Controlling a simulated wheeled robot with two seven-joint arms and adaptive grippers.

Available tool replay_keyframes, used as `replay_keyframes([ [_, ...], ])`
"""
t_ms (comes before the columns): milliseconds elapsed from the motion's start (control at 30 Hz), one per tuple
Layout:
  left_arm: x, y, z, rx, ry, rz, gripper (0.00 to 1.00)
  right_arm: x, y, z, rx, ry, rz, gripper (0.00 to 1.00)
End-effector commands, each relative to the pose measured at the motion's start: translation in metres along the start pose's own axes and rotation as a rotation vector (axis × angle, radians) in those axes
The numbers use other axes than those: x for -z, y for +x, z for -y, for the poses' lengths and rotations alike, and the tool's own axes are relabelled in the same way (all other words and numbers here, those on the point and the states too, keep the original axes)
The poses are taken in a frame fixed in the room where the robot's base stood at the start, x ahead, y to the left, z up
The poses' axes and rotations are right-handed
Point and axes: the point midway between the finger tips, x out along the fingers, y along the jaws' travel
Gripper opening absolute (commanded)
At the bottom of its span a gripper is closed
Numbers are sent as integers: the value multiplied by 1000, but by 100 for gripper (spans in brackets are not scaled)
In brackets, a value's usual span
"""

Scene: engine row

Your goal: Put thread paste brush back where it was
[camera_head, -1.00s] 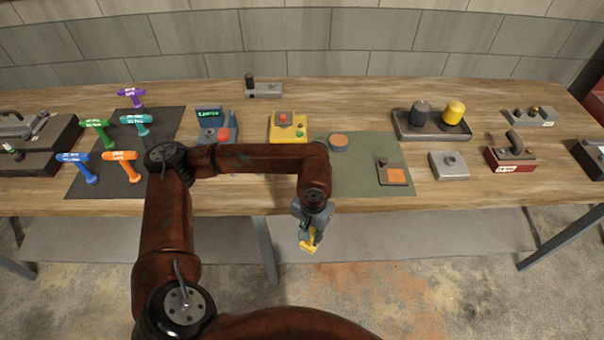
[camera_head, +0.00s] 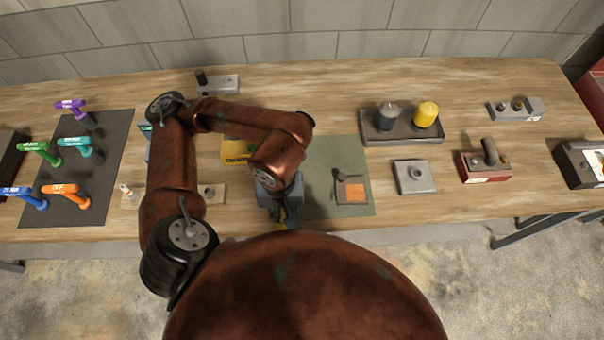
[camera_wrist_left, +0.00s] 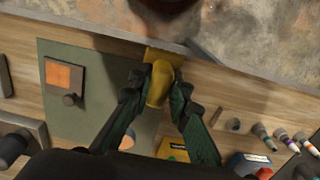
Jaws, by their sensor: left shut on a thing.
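My left gripper (camera_head: 280,208) is shut on a yellow thing (camera_head: 290,218), apparently the thread paste brush, over the front edge of the table beside the green mat (camera_head: 320,205). The left wrist view shows the yellow brush (camera_wrist_left: 158,85) between the dark fingers of my left gripper (camera_wrist_left: 160,88), with a flat yellow part at its far end. Whether it touches the table is not clear. On the mat lies a small dark block with an orange pad (camera_head: 354,190); it also shows in the wrist view (camera_wrist_left: 64,76). My right gripper is not in view.
A tray (camera_head: 400,137) with a dark pot and a yellow pot stands behind the mat at right. A grey block (camera_head: 413,177) and a red block (camera_head: 484,170) stand right of it. A yellow box (camera_head: 234,150) is partly hidden behind my arm. Labelled T-handles stand at left.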

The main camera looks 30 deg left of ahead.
Motion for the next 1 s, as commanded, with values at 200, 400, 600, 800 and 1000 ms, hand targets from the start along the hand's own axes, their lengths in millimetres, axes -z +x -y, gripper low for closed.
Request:
replay_keyframes([
  [200, 38, 18, -4, 5, -19, 1, 0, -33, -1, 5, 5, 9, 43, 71],
  [400, 91, 40, -16, 6, -16, 6, 0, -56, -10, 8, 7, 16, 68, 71],
  [600, 119, 76, -22, 5, -10, 8, 0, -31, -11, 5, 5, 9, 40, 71],
  [800, 132, 91, -26, 3, -4, 6, 0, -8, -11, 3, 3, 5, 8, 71],
  [1000, 138, 113, -27, 6, -5, 9, 0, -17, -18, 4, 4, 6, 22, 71],
])
